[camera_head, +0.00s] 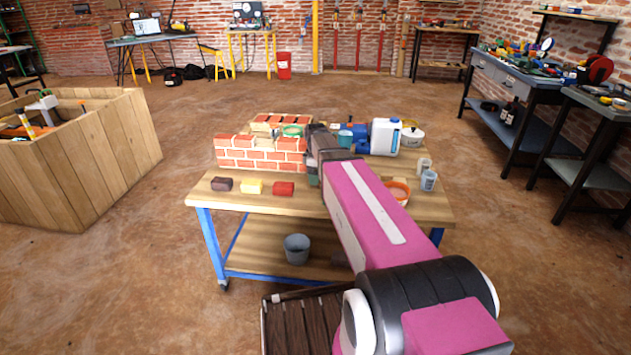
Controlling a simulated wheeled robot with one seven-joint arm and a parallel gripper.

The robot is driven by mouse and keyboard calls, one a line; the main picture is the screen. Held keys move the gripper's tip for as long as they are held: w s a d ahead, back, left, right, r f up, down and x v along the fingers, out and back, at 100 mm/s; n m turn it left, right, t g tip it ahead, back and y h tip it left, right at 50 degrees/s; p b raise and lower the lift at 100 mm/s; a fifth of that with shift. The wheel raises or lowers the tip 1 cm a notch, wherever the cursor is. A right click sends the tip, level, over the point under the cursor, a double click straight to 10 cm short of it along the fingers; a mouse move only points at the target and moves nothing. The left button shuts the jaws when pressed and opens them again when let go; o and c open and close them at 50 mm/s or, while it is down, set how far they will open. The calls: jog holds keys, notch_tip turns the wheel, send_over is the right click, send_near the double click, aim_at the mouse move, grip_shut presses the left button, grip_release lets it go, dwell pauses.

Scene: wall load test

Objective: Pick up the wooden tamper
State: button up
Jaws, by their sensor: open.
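I cannot clearly make out a wooden tamper; it may be hidden behind my arm or too small to tell. My pink and black arm reaches forward over the wooden-topped workbench (235,198). My gripper (313,176) is at its far end, open, beside the right end of a low red brick wall (262,153). My own arm hides much of the gripper and the bench top behind it, so I cannot tell whether anything lies between the fingers.
A grey bucket (297,249) sits on the lower shelf. A wooden crate (110,150) stands left.

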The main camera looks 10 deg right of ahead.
notch_tip(320, 180, down, 2)
jog(key=shift+f, duration=0.15)
jog(key=c, duration=1)
jog(key=shift+r, duration=0.8)
notch_tip(320, 180, up, 3)
jog(key=shift+f, duration=0.15)
jog(key=s+a+r, duration=0.5)
jog(key=a+r, duration=0.1)
jog(key=a, duration=0.4)
jog(key=shift+s+r, duration=0.4)
